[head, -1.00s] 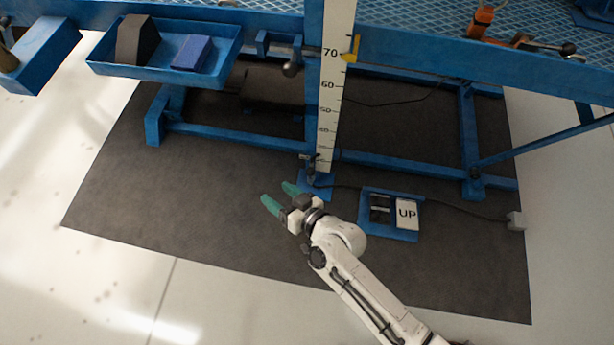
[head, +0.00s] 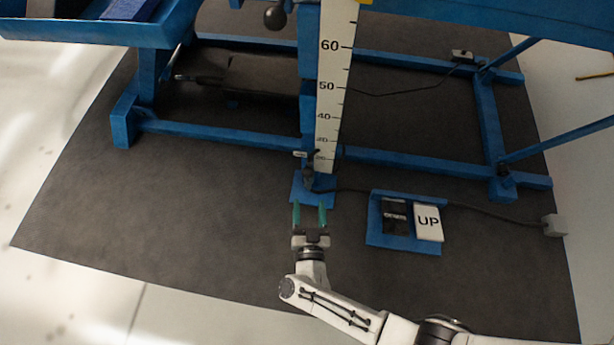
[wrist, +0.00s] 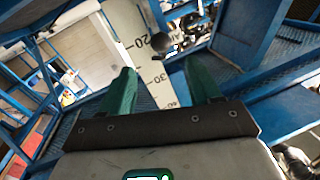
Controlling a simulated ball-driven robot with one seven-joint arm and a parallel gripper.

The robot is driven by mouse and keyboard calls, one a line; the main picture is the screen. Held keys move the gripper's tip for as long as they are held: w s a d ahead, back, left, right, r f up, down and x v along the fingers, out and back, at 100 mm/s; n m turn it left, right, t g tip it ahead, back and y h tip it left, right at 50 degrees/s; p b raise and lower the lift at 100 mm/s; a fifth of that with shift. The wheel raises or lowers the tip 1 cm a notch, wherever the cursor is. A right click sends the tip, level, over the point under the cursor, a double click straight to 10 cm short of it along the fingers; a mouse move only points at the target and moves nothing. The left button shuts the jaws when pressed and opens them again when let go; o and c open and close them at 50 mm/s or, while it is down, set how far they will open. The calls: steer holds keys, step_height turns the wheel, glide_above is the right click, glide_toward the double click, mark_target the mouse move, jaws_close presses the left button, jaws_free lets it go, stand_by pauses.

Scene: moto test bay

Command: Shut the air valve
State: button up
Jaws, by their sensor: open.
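A small dark fitting with a short lever (head: 308,172) stands on a blue foot plate at the bottom of the white scale; it may be the air valve, but its setting is too small to read. My gripper (head: 310,208) has its two green fingers apart and empty, just in front of the blue foot plate (head: 318,196). In the wrist view my open gripper (wrist: 160,72) has the white scale (wrist: 138,45) and a dark round knob (wrist: 162,43) between and beyond its fingers.
A blue pedal box (head: 388,240) with a white UP pedal (head: 428,222) lies right of my gripper. Blue frame bars (head: 220,138) cross behind. A cable runs right to a grey box (head: 555,225). The dark mat (head: 180,210) is clear at left.

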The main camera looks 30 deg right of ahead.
mark_target(308, 177)
steer(key=b+x, duration=0.3)
steer(key=x, duration=0.7)
jaws_close()
stand_by(0.4)
